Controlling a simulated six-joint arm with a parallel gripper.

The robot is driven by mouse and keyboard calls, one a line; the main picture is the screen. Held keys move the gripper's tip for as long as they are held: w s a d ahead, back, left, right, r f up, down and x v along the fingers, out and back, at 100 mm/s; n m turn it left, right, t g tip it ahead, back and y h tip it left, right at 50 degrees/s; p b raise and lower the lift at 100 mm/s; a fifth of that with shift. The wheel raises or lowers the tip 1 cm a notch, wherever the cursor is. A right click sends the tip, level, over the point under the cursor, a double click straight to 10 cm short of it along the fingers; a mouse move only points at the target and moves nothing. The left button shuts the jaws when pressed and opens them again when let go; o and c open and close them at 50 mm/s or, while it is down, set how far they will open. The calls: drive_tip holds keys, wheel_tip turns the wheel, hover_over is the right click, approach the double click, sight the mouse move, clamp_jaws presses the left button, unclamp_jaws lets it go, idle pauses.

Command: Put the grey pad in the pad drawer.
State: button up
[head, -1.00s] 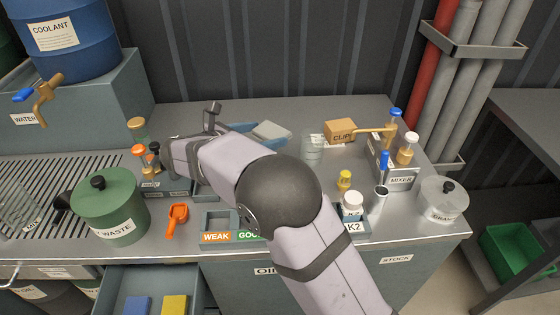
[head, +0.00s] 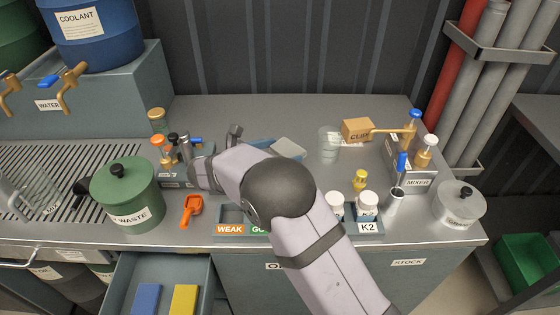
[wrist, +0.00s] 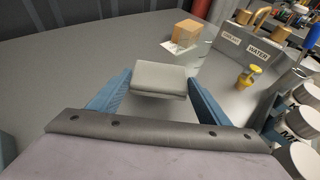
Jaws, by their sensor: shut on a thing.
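The grey pad (head: 289,147) is a light, flat block held between the blue fingers of my gripper (wrist: 160,82). In the wrist view the pad (wrist: 160,74) lies roughly level between both fingers, above the grey bench top. In the head view only part of the gripper (head: 272,147) shows, as my arm hides the rest. An open drawer (head: 170,270) sits below the bench's front edge at lower left. A blue pad (head: 146,299) and a yellow pad (head: 184,299) lie in it. No label is readable on the drawer.
A green waste pot (head: 126,195) and an orange scoop (head: 191,210) stand on the bench above the drawer. The WEAK tray (head: 230,229) and K2 tray (head: 370,227) line the front. A cardboard box (head: 357,129) and the mixer rack (head: 415,182) stand to the right.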

drive_tip(key=shift+f, duration=1.85)
drive_tip(key=shift+f, duration=0.15)
drive_tip(key=o, duration=1.1)
drive_tip(key=shift+s+a+r, duration=0.1)
drive_tip(key=shift+a+r, duration=0.05)
drive_tip(key=shift+r, duration=0.05)
drive_tip(key=b+v, duration=0.1)
drive_tip(key=v, duration=1)
drive_tip(key=shift+o, duration=0.6)
drive_tip(key=shift+s+a+r+b, duration=0.2)
drive_tip(key=shift+s+b, duration=0.05)
drive_tip(key=shift+b, duration=0.05)
